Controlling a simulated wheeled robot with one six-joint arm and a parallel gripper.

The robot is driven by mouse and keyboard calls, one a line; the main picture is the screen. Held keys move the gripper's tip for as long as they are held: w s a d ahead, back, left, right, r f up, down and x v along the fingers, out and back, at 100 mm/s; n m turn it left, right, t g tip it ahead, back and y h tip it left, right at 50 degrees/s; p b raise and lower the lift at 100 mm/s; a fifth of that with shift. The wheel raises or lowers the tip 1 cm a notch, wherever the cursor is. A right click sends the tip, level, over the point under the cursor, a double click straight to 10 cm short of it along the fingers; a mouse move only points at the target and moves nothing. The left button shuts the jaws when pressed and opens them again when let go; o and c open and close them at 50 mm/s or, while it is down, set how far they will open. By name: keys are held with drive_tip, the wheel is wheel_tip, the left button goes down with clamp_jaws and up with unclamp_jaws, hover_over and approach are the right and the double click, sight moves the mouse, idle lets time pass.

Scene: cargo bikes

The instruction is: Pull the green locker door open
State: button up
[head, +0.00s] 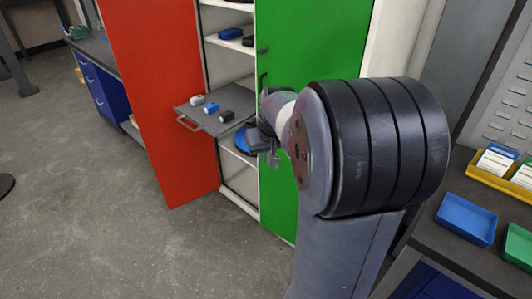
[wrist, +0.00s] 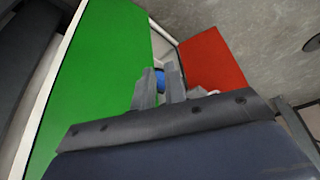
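The green locker door (head: 312,45) is shut on the right half of a tall locker in the head view. It fills the left of the wrist view (wrist: 95,75). A dark handle (head: 264,79) shows near the door's left edge, its lower part hidden by my arm. My gripper (head: 272,158) is in front of the door's left edge, below the visible part of the handle. In the wrist view my two fingers (wrist: 160,75) are apart with a gap between them, and no held thing shows there.
The red door (head: 160,90) stands open on the left. A pulled-out grey shelf (head: 215,118) with small items juts from the open half, near my gripper. A blue round thing (head: 242,140) is below it. A workbench with a blue tray (head: 466,218) is at right.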

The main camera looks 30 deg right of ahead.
clamp_jaws()
drive_tip(key=shift+c, duration=0.7)
unclamp_jaws()
drive_tip(key=o, duration=0.6)
drive_tip(key=shift+o, duration=0.2)
drive_tip(key=v, duration=1)
drive_tip(key=shift+r, duration=0.4)
drive_tip(key=shift+s, duration=0.1)
drive_tip(key=shift+c, duration=0.5)
